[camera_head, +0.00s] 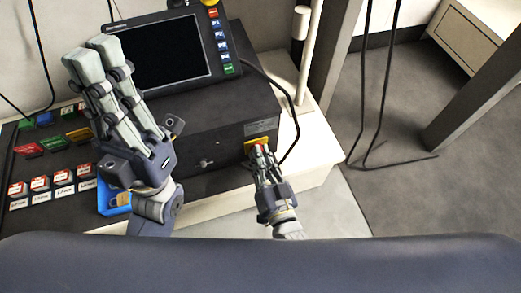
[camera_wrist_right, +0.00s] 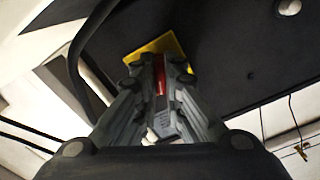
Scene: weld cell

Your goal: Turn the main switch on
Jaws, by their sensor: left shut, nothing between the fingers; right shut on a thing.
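The main switch shows as a red handle (camera_wrist_right: 160,75) on a yellow plate (camera_wrist_right: 166,47) in the right wrist view. In the head view the yellow plate (camera_head: 250,145) sits on the front of the dark control box (camera_head: 215,130). My right gripper (camera_head: 260,152) is at the plate, its fingers shut on the red handle; they hide most of it. The exact angle of the handle is hard to tell. My left gripper (camera_head: 88,55) is shut and empty, raised above the left part of the box, away from the switch.
A pendant with a dark screen (camera_head: 160,52) and coloured buttons stands on the box. Several labelled tags (camera_head: 40,183) lie on the left, with a blue item (camera_head: 115,207) nearby. A black cable (camera_head: 292,100) loops just right of the switch. Floor at right is open.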

